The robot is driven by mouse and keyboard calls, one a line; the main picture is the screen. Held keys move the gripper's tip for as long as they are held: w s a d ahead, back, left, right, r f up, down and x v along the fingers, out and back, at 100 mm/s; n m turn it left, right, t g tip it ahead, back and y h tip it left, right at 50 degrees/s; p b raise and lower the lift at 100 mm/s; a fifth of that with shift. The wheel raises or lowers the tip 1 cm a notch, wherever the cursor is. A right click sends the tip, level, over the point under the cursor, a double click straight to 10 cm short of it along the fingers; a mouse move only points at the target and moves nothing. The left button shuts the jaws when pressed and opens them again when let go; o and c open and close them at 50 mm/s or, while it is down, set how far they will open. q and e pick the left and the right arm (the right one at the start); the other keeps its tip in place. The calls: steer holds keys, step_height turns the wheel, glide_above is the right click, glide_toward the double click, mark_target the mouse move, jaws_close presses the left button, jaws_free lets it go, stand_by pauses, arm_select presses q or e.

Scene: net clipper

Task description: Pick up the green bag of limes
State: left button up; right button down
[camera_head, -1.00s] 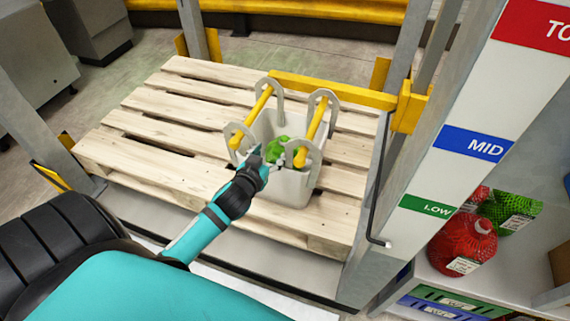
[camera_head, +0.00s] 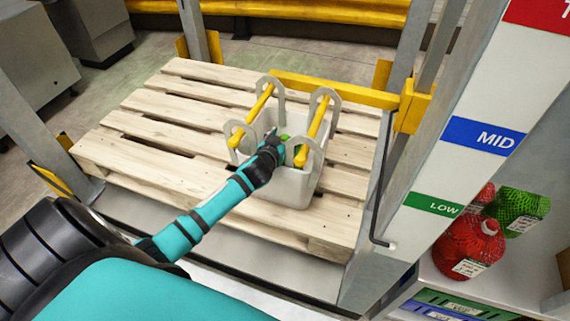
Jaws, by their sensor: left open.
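A white bin (camera_head: 291,187) with yellow bars across its looped ends stands on the wooden pallet. A small bit of something green (camera_head: 297,150) shows inside it, mostly hidden by my left gripper and the bin wall. My left gripper (camera_head: 275,138) is at the bin's opening, pointing into it. Its jaws are open, though the fingertips are hard to make out. I cannot tell whether they touch the green thing. A green net bag (camera_head: 520,207) with a white label lies on the shelf at the right. My right gripper is out of view.
A red net bag (camera_head: 468,250) sits in front of the green one on the shelf (camera_head: 510,284). Green and blue boxes lie below. A grey post with a LOW sign (camera_head: 432,206) stands between shelf and pallet (camera_head: 150,128). The pallet's left part is clear.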

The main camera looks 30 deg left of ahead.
arm_select(q)
jaws_close()
stand_by(0.3)
steer(key=shift+r, duration=0.25)
